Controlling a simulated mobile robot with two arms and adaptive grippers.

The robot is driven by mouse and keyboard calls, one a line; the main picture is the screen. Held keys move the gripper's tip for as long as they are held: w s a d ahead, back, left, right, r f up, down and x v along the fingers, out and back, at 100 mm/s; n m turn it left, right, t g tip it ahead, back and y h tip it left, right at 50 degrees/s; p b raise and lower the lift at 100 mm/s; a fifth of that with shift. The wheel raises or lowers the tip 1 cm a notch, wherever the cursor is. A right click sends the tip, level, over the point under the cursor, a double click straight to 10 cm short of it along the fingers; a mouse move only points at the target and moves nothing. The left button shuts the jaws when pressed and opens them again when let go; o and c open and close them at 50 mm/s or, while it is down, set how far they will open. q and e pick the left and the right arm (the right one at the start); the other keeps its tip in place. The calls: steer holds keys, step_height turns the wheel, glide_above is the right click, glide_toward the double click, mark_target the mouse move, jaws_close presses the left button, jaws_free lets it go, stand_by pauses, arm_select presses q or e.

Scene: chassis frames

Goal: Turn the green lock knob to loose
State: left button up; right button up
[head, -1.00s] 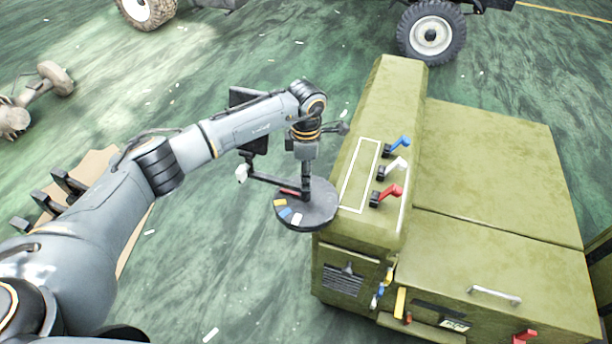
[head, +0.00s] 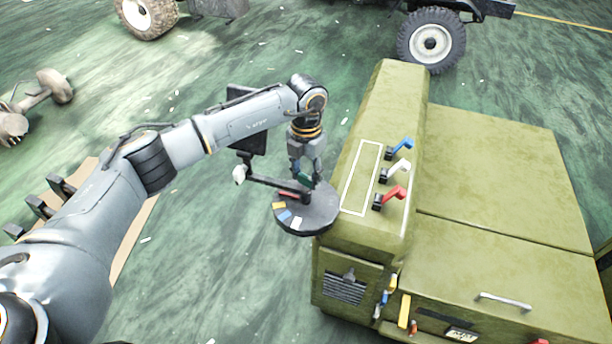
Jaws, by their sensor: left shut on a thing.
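A round dark disc (head: 318,217) with orange, blue, white and red patches stands beside the left end of the olive machine. My left gripper (head: 306,179) points down over the disc's far part. It is shut on a small green piece, the green lock knob (head: 303,178), just above the disc. The fingers cover most of the knob, so its exact setting cannot be read. My right gripper is out of view.
The olive machine (head: 495,180) fills the right side. Blue (head: 402,143), white (head: 400,166) and red (head: 394,194) levers stand on its raised ridge, right of my gripper. A dark panel (head: 246,138) stands behind my left wrist. Open green floor lies left of the disc.

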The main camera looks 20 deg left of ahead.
mark_target(306, 176)
arm_select(q)
steer(key=shift+n, duration=1.6)
steer(key=shift+b, duration=0.3)
steer(key=o, duration=1.1)
steer(key=shift+o, duration=0.2)
step_height(306, 176, up, 12)
